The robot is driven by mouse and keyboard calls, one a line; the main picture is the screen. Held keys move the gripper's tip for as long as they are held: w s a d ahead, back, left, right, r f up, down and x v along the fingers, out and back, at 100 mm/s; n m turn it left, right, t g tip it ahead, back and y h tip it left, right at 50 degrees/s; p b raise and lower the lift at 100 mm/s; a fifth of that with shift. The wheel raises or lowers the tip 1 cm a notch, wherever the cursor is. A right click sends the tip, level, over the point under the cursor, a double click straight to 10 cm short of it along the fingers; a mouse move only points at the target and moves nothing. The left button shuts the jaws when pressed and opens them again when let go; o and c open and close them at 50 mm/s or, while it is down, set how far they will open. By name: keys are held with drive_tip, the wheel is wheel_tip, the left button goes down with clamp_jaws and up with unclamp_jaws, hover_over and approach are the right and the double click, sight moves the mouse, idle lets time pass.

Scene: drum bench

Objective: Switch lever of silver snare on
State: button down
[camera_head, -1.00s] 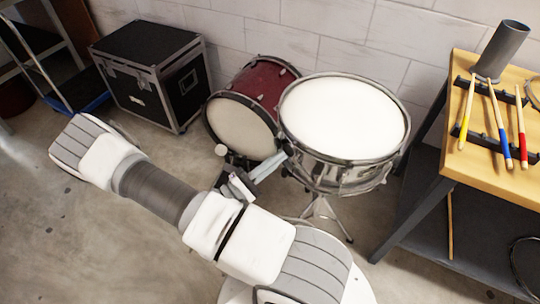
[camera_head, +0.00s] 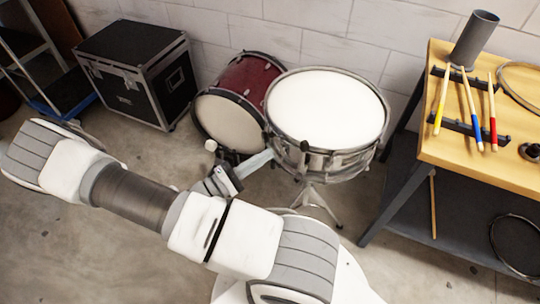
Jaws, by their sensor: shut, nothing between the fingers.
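The silver snare (camera_head: 322,108) stands upright on a stand in the middle of the view, with a white head and a shiny metal shell. My gripper (camera_head: 268,155) is at the left side of its shell, below the rim. Its pale, slim fingers are shut with nothing between them and point right toward the shell. I cannot tell whether the tips touch the snare. A small dark fitting (camera_head: 304,146) shows on the near side of the shell. I cannot make out the lever or its position; the fingers may hide it.
A red drum (camera_head: 236,107) stands close behind the gripper, left of the snare. A wooden bench (camera_head: 443,145) with drumsticks and a grey cup (camera_head: 474,40) is at right. A black case (camera_head: 137,75) stands at back left.

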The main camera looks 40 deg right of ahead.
drive_tip(key=r+v, duration=0.1)
drive_tip(key=v, duration=0.9)
drive_tip(key=shift+w+r+p, duration=0.15)
drive_tip(key=shift+r+p, duration=0.15)
drive_tip(key=shift+p, duration=0.1)
